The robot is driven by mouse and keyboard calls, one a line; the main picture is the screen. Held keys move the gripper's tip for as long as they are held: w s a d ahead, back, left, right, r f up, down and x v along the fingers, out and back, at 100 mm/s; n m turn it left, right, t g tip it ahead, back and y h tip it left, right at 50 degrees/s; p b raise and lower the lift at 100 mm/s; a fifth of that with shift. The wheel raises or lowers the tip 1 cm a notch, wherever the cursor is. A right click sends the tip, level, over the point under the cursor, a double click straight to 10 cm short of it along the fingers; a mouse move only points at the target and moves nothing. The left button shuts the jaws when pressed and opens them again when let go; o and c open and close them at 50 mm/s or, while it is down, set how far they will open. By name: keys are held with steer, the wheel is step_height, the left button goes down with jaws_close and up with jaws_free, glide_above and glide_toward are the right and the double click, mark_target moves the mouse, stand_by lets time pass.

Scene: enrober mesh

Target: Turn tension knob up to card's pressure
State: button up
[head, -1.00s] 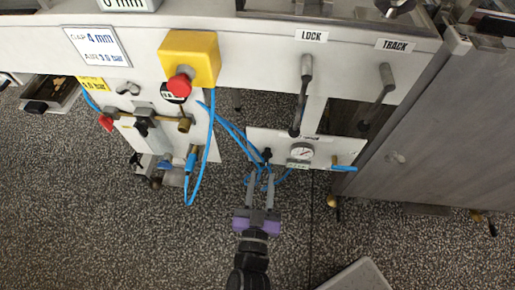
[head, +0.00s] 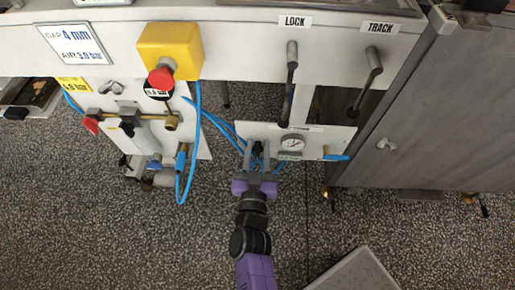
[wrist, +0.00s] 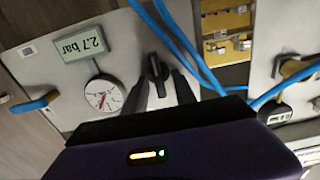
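The black tension knob (wrist: 157,75) sits on a pale panel (wrist: 85,28) beside a round gauge (wrist: 104,93) and a display (wrist: 83,43) reading 2.7 bar, upside down in the wrist view. In the head view the knob (head: 257,149) is left of the gauge (head: 292,143). My gripper (head: 256,155) is open, its two fingers on either side of the knob; I cannot tell whether they touch it. The fingers also show in the wrist view (wrist: 160,88). The white card (head: 72,44) at upper left reads gap 4 mm and air apparently 3.0 bar, in small print.
Blue hoses (head: 222,127) run close left of the knob. LOCK (head: 290,75) and TRACK (head: 370,75) levers hang above the panel. A yellow box with a red button (head: 162,78) is upper left. A grey cabinet (head: 440,110) stands right.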

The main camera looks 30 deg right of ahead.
jaws_close()
steer(key=shift+s+d+r+m+p, duration=0.1)
steer(key=shift+m+p, duration=0.45)
steer(key=shift+m, duration=0.45)
steer(key=shift+f+m, duration=0.2)
steer(key=shift+m, duration=0.6)
jaws_free()
steer(key=p+v, duration=0.1)
steer(key=v, duration=0.7)
steer(key=shift+d, duration=0.1)
